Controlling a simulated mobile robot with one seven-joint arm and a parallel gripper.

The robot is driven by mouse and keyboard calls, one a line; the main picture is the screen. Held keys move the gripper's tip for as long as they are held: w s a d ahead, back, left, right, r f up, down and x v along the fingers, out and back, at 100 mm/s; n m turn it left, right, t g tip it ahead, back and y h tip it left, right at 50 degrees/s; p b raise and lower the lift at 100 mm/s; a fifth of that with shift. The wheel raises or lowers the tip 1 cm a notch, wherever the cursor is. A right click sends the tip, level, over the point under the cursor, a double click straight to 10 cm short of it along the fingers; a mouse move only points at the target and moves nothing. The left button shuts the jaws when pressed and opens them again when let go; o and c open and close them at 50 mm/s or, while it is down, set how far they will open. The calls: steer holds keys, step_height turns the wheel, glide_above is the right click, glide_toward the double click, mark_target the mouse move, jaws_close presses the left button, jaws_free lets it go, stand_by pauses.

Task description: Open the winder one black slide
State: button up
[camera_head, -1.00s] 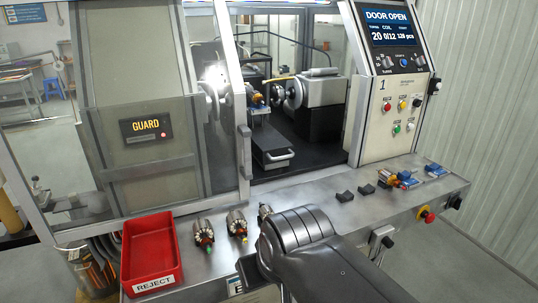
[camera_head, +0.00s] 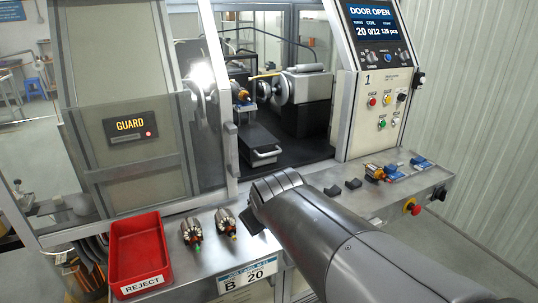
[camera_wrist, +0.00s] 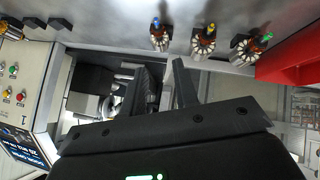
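Winder one (camera_head: 365,112) has its guard door slid aside, and its screen reads DOOR OPEN. The black slide (camera_head: 258,136) lies low inside the opening, with a pale metal bar handle (camera_head: 266,153) at its front end. An armature with an orange part (camera_head: 241,95) sits above the slide's rear. My gripper (camera_head: 257,222) is over the front bench, nearer than the handle and apart from it. In the wrist view my gripper (camera_wrist: 167,84) shows two black fingers spread with an empty gap. The winder's dark interior shows beyond them; the handle cannot be made out clearly there.
A red reject bin (camera_head: 138,252) stands at the bench's left. Armatures (camera_head: 192,231) lie beside it; one is hidden by my arm in the head view. Black blocks (camera_head: 353,184), blue-and-orange parts (camera_head: 393,171) and a red stop button (camera_head: 411,206) are at right. The door frame (camera_head: 230,150) edges the opening.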

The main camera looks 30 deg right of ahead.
steer(key=w+d+r+n+t+h, duration=0.1)
steer(key=w+d+n+t, duration=0.4)
steer(key=w+d, duration=0.65)
steer(key=n+t+y, duration=0.2)
steer(key=n+y, duration=0.1)
steer(key=n, duration=0.7)
glide_toward(271, 154)
steer(key=x, duration=1)
steer(key=shift+w, duration=0.3)
steer(key=shift+c, duration=0.3)
jaws_close()
